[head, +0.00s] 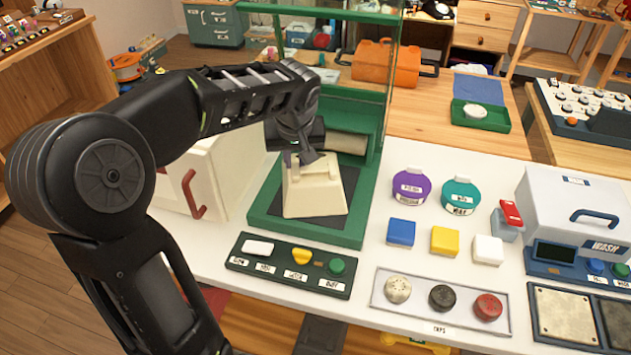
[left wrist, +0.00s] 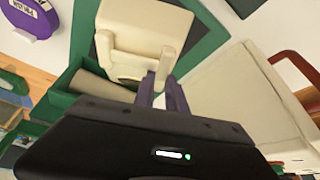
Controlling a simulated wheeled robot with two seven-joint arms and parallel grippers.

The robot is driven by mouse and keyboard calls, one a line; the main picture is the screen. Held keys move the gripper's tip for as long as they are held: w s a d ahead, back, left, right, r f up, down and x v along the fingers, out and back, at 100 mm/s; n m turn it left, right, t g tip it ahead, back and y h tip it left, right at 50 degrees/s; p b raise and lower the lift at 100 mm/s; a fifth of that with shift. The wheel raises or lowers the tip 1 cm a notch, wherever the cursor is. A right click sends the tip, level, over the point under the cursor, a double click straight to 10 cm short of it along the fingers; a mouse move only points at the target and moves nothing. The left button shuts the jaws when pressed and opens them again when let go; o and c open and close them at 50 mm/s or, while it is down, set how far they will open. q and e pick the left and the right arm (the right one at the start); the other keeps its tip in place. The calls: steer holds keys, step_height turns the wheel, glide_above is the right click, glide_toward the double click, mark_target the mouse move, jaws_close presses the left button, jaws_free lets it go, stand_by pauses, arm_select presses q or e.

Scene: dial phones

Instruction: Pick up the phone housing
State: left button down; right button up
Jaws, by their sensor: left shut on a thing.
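The cream phone housing (head: 314,190) sits over the dark pad inside the green-framed booth. My left gripper (head: 306,158) reaches down from above onto its upper back part and is shut on it. In the left wrist view the housing (left wrist: 136,38) shows close up, with the purple-grey fingers (left wrist: 163,88) at its edge. I cannot tell whether the housing touches the pad or is slightly above it. My right gripper is not in view.
A green booth (head: 256,215) with clear panels surrounds the housing. A white box with a red handle (head: 193,195) stands left, a button panel (head: 290,265) in front. Purple (head: 410,187) and teal (head: 460,196) jars, colored blocks and a cap tray (head: 442,318) lie right.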

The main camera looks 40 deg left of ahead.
arm_select(q)
steer(key=shift+r, duration=0.15)
stand_by(0.6)
steer(key=shift+a+r, duration=0.1)
steer(key=shift+r, duration=0.45)
step_height(320, 180, up, 2)
steer(key=shift+r, duration=0.15)
steer(key=s+d+b, duration=0.4)
steer(key=s+d, duration=0.8)
steer(key=s, duration=0.1)
steer(key=shift+s, duration=0.3)
